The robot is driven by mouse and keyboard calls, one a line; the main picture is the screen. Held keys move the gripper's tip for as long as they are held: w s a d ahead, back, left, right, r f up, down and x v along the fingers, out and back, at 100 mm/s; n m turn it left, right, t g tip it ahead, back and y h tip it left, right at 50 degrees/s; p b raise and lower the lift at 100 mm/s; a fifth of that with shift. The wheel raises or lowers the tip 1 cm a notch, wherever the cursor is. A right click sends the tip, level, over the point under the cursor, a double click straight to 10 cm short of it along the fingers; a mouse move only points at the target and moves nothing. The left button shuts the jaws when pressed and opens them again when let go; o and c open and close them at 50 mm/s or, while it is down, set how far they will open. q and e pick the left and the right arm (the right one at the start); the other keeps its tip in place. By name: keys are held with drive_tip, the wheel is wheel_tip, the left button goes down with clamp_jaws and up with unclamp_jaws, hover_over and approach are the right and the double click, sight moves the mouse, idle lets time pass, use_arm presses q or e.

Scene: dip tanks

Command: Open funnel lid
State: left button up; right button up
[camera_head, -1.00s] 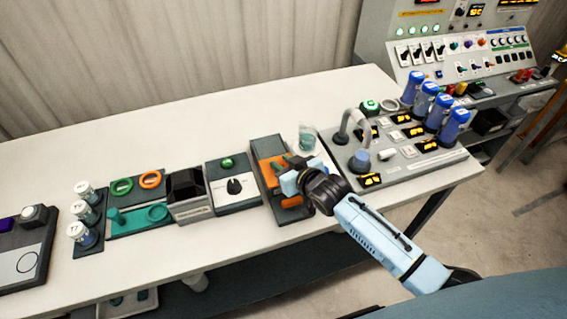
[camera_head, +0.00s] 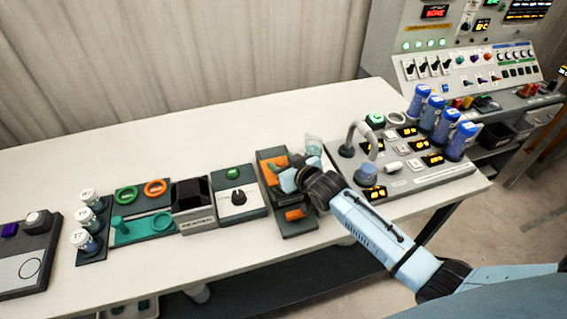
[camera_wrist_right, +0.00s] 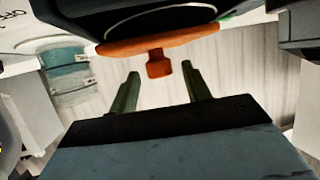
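The funnel lid appears as an orange disc edge with a small orange tab (camera_wrist_right: 158,64) in the right wrist view, under a dark round part. In the head view the orange parts (camera_head: 271,174) sit on a dark upright-edged station (camera_head: 272,153) near the middle of the table, partly hidden by my right gripper. My right gripper (camera_head: 285,172) is over this station. In the right wrist view its two green fingers (camera_wrist_right: 161,88) are spread apart and empty, pointing toward the tab, one on each side of it in the picture. Contact with the tab is not visible. My left gripper is out of view.
A knob box (camera_head: 239,199) stands left of the station. A glass beaker (camera_head: 314,143) stands behind it. The table (camera_head: 150,142) is clear at the back.

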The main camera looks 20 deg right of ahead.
drive_tip(key=shift+s, duration=0.1)
drive_tip(key=p+v, duration=0.1)
drive_tip(key=v, duration=1.2)
drive_tip(key=shift+s+d, duration=0.1)
